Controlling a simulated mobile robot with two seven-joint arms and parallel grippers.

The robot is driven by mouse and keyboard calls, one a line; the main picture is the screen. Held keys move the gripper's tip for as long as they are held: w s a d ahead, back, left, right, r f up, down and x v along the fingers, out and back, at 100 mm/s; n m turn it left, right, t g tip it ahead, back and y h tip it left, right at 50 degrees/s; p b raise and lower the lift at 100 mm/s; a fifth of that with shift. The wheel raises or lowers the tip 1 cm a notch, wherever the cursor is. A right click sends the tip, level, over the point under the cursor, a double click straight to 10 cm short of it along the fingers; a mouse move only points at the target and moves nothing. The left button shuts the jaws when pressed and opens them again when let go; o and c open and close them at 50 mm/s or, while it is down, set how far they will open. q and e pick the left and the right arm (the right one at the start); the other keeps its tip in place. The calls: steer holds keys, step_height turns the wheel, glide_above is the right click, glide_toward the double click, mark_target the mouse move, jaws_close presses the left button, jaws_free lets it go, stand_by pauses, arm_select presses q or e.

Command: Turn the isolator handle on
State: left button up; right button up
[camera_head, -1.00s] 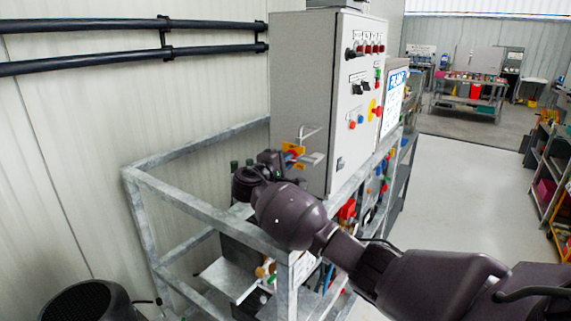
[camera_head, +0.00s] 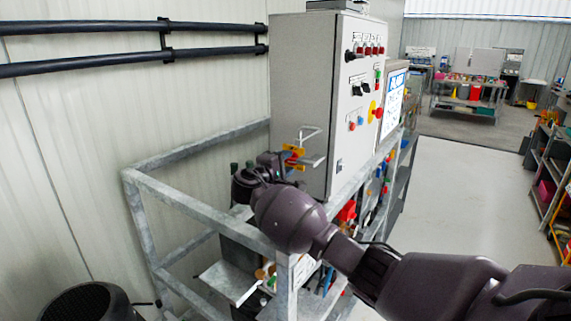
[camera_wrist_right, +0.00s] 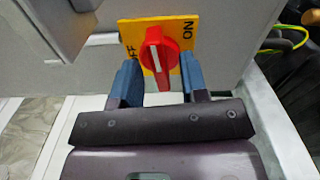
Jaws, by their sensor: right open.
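The isolator handle (camera_wrist_right: 158,52) is a red rotary knob with a white line, on a yellow plate (camera_wrist_right: 133,30) marked OFF at left and ON at right. Its white line runs close to vertical in the right wrist view, between the two labels. My right gripper (camera_wrist_right: 160,85) is open, its two blue fingertips on either side of the knob's lower part; I cannot tell whether they touch it. In the head view the yellow plate (camera_head: 293,152) shows on the grey cabinet's side, and my right gripper (camera_head: 277,162) is beside it, partly hidden by the wrist. My left gripper is out of view.
The grey control cabinet (camera_head: 302,80) carries buttons and switches on its front. A galvanised frame rail (camera_head: 205,209) runs around the area below my right arm. A metal bracket (camera_head: 311,133) sticks out near the plate. Open floor (camera_head: 465,200) lies to the right.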

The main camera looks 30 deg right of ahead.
steer(key=v, duration=1)
steer(key=shift+s+a, duration=0.2)
steer(key=shift+a, duration=0.1)
